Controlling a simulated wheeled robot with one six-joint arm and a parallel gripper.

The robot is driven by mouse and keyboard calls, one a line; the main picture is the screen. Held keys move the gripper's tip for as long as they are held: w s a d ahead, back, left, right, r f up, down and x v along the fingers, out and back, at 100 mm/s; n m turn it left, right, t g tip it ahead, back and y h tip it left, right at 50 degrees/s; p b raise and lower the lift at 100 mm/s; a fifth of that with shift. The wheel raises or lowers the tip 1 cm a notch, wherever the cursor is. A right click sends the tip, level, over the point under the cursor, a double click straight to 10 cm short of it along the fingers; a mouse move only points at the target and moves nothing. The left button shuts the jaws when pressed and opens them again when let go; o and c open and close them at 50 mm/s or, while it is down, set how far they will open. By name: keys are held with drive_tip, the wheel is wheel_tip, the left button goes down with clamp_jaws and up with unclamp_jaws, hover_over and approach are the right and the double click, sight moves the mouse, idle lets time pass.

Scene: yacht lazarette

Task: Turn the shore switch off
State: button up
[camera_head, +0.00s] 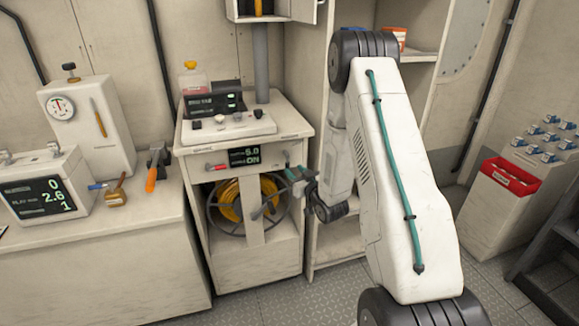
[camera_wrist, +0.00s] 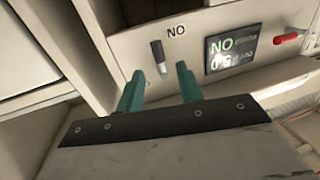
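A small grey lever (camera_wrist: 158,57) stands out from the pale cabinet front in the wrist view, beside a small label (camera_wrist: 176,31) whose letters read ON upside down. I take it for the shore switch. A dark display (camera_wrist: 233,46) next to it also shows ON upside down; the display (camera_head: 244,156) reads 6.0 and ON in the head view. My gripper (camera_wrist: 160,71) has two green fingers spread apart, with the lever's end between their tips in the picture. Contact cannot be told. In the head view my gripper (camera_head: 299,176) is by the cabinet's right front edge.
A red handle (camera_wrist: 290,38) is on the same panel beyond the display. Below the panel, a yellow hose reel (camera_head: 232,198) sits in the cabinet (camera_head: 252,270). An open shelf unit (camera_head: 310,110) stands close to the right. The grating floor (camera_head: 285,302) in front shows some free room.

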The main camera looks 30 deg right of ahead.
sight(288, 164)
drive_tip(key=w, duration=0.5)
drive_tip(key=shift+d, duration=0.25)
clamp_jaws()
